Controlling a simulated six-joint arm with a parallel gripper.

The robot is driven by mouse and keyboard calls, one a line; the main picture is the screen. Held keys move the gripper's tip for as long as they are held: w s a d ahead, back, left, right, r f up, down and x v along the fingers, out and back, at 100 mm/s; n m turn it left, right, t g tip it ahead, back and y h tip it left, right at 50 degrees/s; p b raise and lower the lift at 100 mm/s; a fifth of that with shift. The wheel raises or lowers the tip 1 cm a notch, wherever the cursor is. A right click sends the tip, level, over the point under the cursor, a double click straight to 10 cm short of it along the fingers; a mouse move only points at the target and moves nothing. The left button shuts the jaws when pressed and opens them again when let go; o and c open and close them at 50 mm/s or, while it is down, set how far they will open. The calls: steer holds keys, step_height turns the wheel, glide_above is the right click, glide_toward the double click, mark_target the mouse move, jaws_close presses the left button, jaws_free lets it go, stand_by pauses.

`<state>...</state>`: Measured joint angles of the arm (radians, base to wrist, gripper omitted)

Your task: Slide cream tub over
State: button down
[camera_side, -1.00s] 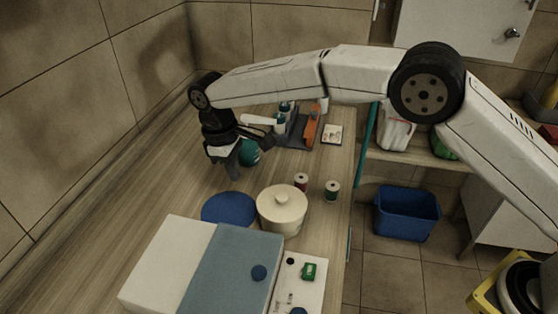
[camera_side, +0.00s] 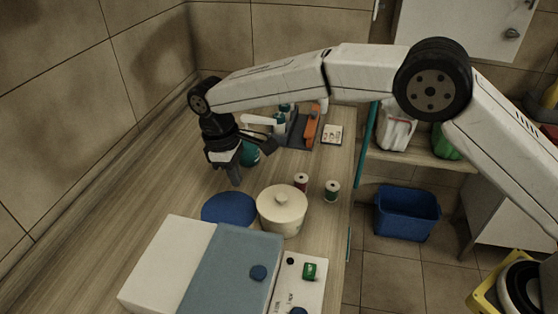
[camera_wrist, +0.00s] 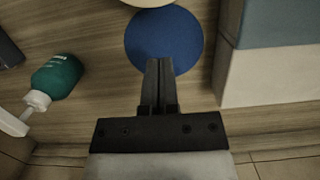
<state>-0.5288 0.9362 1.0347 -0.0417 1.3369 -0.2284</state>
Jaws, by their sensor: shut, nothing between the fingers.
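The cream tub (camera_side: 282,211), a round lidded pot with a small knob, stands upright on the wooden counter beside a flat blue disc (camera_side: 229,208). In the wrist view only the edge of the cream tub (camera_wrist: 150,2) shows at the top, next to the blue disc (camera_wrist: 165,38). My gripper (camera_side: 236,183) points down behind the disc in the side view, apart from the tub. In the wrist view the fingers of my gripper (camera_wrist: 158,64) are together and empty, their tips overlapping the near edge of the disc. The gap between fingertips and counter is hard to judge.
A white and blue-grey box (camera_side: 205,265) stands in front of the disc. A grey-orange rack (camera_side: 300,130) stands further back.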

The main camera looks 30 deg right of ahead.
mark_target(285, 197)
steer(key=shift+s+d, duration=3.5)
steer(key=shift+s, duration=0.15)
steer(key=shift+f, duration=0.85)
steer(key=shift+s+f, duration=0.1)
steer(key=w+a, duration=0.9)
steer(key=shift+w, duration=0.15)
steer(key=shift+f, duration=0.1)
steer(key=shift+r, duration=0.85)
steer(key=shift+w+r, duration=0.1)
